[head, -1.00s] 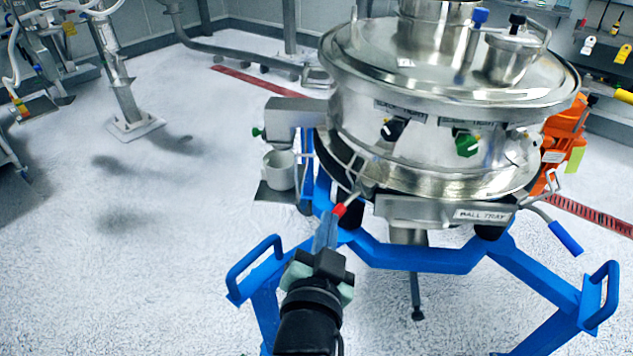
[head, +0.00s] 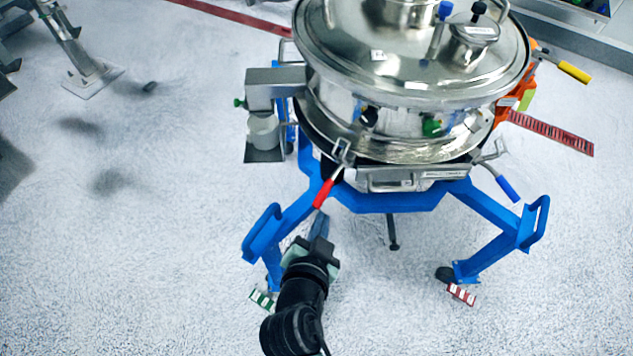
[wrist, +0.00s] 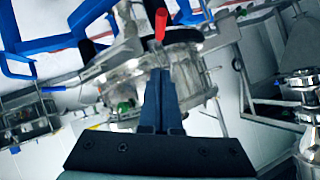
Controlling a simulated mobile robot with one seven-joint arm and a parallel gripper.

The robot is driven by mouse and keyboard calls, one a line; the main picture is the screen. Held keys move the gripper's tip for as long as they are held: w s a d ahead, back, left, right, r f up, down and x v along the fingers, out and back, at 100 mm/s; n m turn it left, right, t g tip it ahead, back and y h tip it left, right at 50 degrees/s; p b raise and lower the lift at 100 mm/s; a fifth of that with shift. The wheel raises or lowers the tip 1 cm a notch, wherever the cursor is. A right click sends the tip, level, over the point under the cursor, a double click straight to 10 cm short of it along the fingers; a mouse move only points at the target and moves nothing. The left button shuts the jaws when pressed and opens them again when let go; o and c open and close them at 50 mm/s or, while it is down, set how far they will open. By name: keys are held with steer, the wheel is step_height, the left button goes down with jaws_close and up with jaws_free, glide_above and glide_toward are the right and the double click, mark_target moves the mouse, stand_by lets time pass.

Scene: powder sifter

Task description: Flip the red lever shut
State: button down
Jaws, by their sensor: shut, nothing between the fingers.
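The red lever (head: 323,193) is on the front left of the steel sifter (head: 400,115). Its red grip hangs down and slightly left from a metal latch (head: 341,152) at the lower rim. My gripper (head: 320,222) is shut and empty, with its blue fingers just below the tip of the red grip. In the wrist view the red lever (wrist: 160,24) stands just beyond the closed fingertips (wrist: 161,75). I cannot tell whether the fingertips touch it.
A blue frame (head: 400,203) with a handle on each side carries the sifter. A blue-gripped lever (head: 507,187) hangs at the right, and a yellow-gripped one (head: 574,72) sticks out higher up.

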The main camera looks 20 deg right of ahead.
steer(key=shift+s, duration=0.1)
stand_by(0.3)
steer(key=p, duration=0.1)
glide_toward(326, 191)
steer(key=w+d, duration=0.3)
steer(key=shift+w+f, duration=0.5)
steer(key=shift+f, duration=0.15)
steer(key=shift+w+a+f, duration=0.15)
steer(key=shift+w+f, duration=0.2)
steer(key=shift+f, duration=0.35)
steer(key=shift+f+b, duration=0.1)
steer(key=shift+b, duration=0.4)
